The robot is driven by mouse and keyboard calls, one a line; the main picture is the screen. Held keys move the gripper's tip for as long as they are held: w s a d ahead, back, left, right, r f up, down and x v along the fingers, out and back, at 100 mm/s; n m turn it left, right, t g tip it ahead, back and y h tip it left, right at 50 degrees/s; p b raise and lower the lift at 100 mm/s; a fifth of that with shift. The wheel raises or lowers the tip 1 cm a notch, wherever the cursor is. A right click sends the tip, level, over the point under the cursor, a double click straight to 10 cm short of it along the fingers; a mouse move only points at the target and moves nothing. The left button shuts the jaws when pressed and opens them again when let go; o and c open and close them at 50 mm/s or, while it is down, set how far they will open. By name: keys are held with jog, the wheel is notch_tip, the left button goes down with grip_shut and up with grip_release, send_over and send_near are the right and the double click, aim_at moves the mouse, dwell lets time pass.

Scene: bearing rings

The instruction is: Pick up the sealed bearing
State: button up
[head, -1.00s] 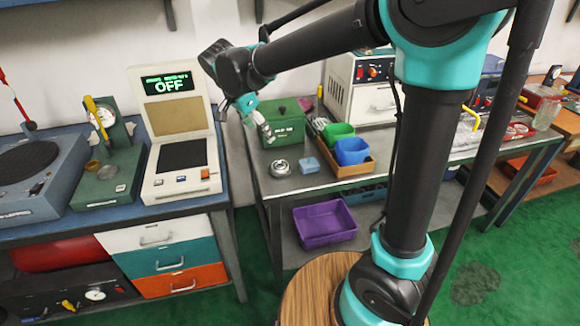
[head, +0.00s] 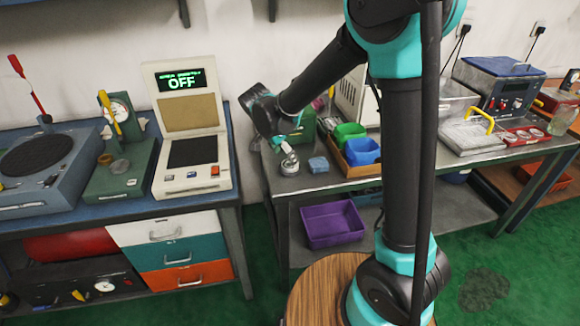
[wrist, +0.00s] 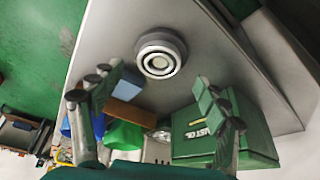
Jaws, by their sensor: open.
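The sealed bearing appears to be the round grey metal ring (head: 287,184) near the left end of the grey bench (head: 335,180). In the wrist view the bearing (wrist: 160,53) lies flat beyond my fingertips, with pale and dark rings on its face. My gripper (head: 289,160) is just above and behind the bearing in the head view and partly overlaps it. In the wrist view my gripper (wrist: 147,95) shows its two fingers spread wide, with nothing held between them. I see no contact with the bearing.
A small blue block (head: 318,164) sits right of the bearing. A green box (wrist: 205,130) stands close to my gripper. A tray with green (head: 348,132) and blue (head: 361,151) bins is farther right. The bench's front left corner is clear.

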aim_at(290, 165)
jog(key=shift+x, duration=1.85)
jog(key=c, duration=1.2)
jog(key=shift+r, duration=0.1)
notch_tip(290, 165, up, 20)
